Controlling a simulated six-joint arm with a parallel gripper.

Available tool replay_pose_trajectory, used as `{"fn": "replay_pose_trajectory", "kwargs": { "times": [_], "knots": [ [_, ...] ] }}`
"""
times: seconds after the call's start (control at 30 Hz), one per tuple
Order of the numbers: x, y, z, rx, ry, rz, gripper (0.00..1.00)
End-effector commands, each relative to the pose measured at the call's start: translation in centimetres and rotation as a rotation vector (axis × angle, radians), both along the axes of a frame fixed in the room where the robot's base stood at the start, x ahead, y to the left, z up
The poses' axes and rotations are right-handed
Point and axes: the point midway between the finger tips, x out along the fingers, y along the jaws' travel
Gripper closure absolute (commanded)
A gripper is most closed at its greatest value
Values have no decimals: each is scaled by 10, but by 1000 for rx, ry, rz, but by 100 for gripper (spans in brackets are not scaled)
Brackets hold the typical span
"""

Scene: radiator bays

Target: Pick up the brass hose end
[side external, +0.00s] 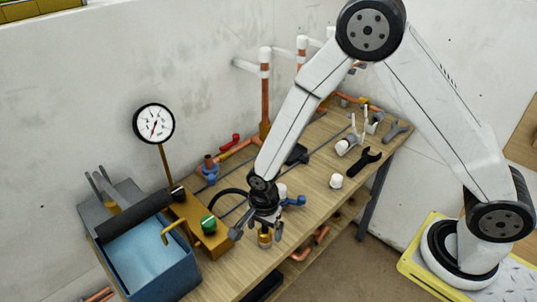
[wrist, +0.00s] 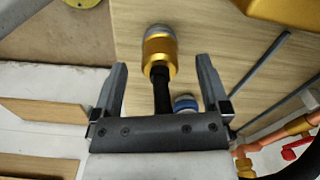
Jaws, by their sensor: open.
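The brass hose end (wrist: 159,52) is a gold collar with a grey-white tip, joined to a black hose (wrist: 161,88). In the wrist view it lies over the wooden bench, between and just beyond the fingertips of my gripper (wrist: 160,68). The fingers are open, with a gap on each side of it. In the side view the brass hose end (side external: 265,238) shows low between the fingers of my gripper (side external: 258,232), near the bench's front edge. My gripper hides part of the hose there.
A yellow-brown block with a green knob (side external: 207,223) and a blue bin (side external: 155,262) stand left of my gripper. A pressure gauge (side external: 154,124) rises behind. Copper pipes (side external: 265,95) stand along the wall.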

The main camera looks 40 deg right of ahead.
Motion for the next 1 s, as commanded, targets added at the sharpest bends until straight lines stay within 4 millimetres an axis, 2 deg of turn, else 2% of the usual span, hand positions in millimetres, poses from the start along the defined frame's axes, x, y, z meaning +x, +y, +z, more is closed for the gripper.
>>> {"fn": "replay_pose_trajectory", "kwargs": {
  "times": [0.2,0.7,0.77,0.9,0.97,1.0],
  "knots": [
    [0,0,-12,0,0,0,4],
    [0,0,-12,0,0,0,4],
    [0,0,-12,0,0,0,20],
    [0,0,-12,0,0,0,65],
    [0,0,-12,0,0,0,83],
    [0,0,-12,0,-1,0,83]
  ]
}}
